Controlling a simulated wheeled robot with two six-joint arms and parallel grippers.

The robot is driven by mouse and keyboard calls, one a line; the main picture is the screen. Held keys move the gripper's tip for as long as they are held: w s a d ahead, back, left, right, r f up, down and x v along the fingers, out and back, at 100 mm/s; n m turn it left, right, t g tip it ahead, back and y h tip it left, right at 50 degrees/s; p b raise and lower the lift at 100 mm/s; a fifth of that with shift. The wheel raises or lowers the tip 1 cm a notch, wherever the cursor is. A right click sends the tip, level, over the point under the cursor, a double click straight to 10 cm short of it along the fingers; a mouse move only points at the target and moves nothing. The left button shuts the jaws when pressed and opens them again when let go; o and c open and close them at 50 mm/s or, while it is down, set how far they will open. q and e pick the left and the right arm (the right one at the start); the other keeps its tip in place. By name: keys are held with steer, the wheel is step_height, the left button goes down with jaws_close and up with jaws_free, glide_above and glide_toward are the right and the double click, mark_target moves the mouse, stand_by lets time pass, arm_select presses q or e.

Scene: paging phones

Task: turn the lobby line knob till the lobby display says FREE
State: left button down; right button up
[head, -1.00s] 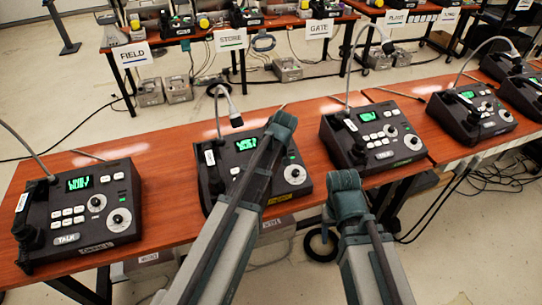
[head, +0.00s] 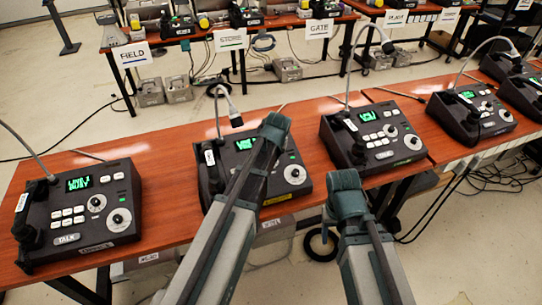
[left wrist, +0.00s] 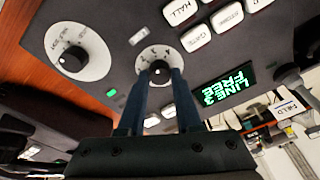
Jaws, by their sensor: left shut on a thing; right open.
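A dark phone console (head: 289,152) with a yellow front label stands on the red-brown table behind my left arm. In the left wrist view my left gripper (left wrist: 158,75) is shut on the small line knob (left wrist: 145,57) beside the green display (left wrist: 230,86), which reads LINE 2 FREE. In the head view this display (head: 245,143) is small and partly unclear, and my left forearm hides the knob and the fingers. I cannot read the console's name label. My right arm is at the lower middle, before the table edge; its open fingers hardly show.
The left console (head: 80,215) shows BUSY. Another console (head: 372,138) stands to the right, with more beyond. A larger knob (left wrist: 72,58) is near my left gripper. Gooseneck microphones rise from the consoles. A back table holds FIELD (head: 132,54), STORE and GATE signs.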

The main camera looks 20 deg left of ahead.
arm_select(q)
steer(key=shift+m, duration=0.3)
steer(key=c, duration=0.6)
jaws_free()
steer(key=p+v, duration=1.2)
steer(key=v, duration=0.2)
steer(key=shift+p, duration=0.35)
steer(key=shift+f, duration=0.1)
